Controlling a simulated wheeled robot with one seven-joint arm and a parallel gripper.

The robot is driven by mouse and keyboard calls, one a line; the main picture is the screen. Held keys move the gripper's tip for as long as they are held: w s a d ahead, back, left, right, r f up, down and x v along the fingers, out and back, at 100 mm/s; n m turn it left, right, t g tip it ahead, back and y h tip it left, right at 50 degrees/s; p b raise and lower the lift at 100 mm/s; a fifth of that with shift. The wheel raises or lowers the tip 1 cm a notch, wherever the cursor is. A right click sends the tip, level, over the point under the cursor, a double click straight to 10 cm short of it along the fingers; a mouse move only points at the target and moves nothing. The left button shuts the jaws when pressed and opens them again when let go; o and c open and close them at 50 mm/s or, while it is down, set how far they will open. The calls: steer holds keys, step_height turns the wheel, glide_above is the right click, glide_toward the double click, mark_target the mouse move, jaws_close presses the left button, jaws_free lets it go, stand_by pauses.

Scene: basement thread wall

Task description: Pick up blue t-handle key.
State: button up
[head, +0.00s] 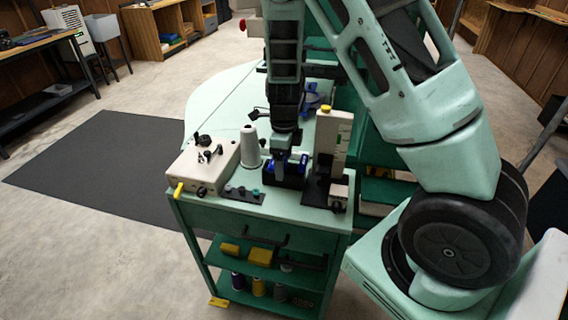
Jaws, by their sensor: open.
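My gripper (283,160) points straight down over the teal-topped cart in the head view. It is open, with its small fingertips low over a black holder (290,182). A blue handle-like piece (299,163), likely the blue t-handle key, shows right at the fingertips, above the black holder. More blue shows on the left side of the fingers. The fingers partly hide this piece, and I cannot tell whether they touch it. Its shaft is not visible.
A cream box with black knobs (203,165) and a white thread cone (249,146) stand left of my gripper. A cream upright machine (328,140) stands close on the right. Another blue object (311,98) lies behind. Cart shelves (262,272) hold spools.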

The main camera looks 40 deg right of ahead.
steer(key=shift+f, duration=1.45)
steer(key=c, duration=1.3)
step_height(320, 180, up, 9)
steer(key=shift+w+r+p, duration=0.1)
steer(key=shift+p, duration=0.35)
steer(key=shift+r+p, duration=0.4)
steer(key=shift+r, duration=0.15)
steer(key=shift+f, duration=0.1)
